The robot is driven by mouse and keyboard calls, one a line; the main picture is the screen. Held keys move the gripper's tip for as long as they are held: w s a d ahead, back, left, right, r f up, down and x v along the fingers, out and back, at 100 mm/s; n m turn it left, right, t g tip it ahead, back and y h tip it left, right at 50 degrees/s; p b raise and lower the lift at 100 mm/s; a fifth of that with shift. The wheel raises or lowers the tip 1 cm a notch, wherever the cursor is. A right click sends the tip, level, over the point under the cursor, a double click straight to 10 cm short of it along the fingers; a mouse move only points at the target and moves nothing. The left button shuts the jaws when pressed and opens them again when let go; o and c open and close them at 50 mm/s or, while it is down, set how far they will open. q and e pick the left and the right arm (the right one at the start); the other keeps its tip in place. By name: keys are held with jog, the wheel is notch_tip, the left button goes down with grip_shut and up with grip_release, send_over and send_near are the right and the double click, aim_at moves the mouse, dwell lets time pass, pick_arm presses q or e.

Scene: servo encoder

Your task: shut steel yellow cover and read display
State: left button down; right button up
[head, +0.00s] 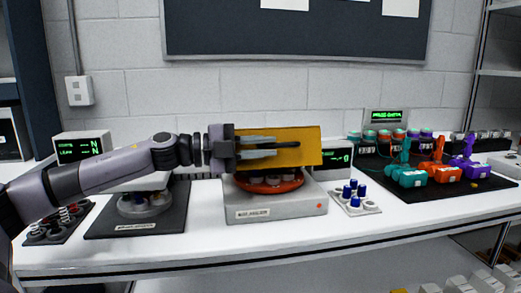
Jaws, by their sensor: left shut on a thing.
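The yellow cover (308,157) stands raised above a round red part (270,184) on a grey box-shaped base (272,212) in the middle of the table. My left gripper (298,142) reaches in from the left, its long grey fingers lying across the cover. It is shut on the cover, though the exact contact is hard to see. A dark display (338,159) stands behind the base to the right. The cover hides part of it, and only the end of its green reading, like a "0", shows. My right gripper is out of view.
Another display unit (80,149) and a round grey device on a black mat (178,220) are at left. Blue knobs on a small plate (370,207) stand right of the base. Coloured devices crowd a black mat (455,190) at far right. The white front strip (390,224) is clear.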

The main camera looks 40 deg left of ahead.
pick_arm(q)
jog(key=shift+s+d+f+b, duration=0.15)
jog(key=shift+f+b, duration=0.3)
jog(key=shift+f, duration=0.1)
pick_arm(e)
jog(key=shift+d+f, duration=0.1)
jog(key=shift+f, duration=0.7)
pick_arm(q)
jog(key=c, duration=1.2)
grip_release()
jog(key=shift+o, duration=0.2)
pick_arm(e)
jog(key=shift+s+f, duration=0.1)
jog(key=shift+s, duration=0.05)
pick_arm(q)
jog(key=b+v, duration=0.6)
jog(key=v, duration=0.1)
jog(key=shift+b, duration=0.3)
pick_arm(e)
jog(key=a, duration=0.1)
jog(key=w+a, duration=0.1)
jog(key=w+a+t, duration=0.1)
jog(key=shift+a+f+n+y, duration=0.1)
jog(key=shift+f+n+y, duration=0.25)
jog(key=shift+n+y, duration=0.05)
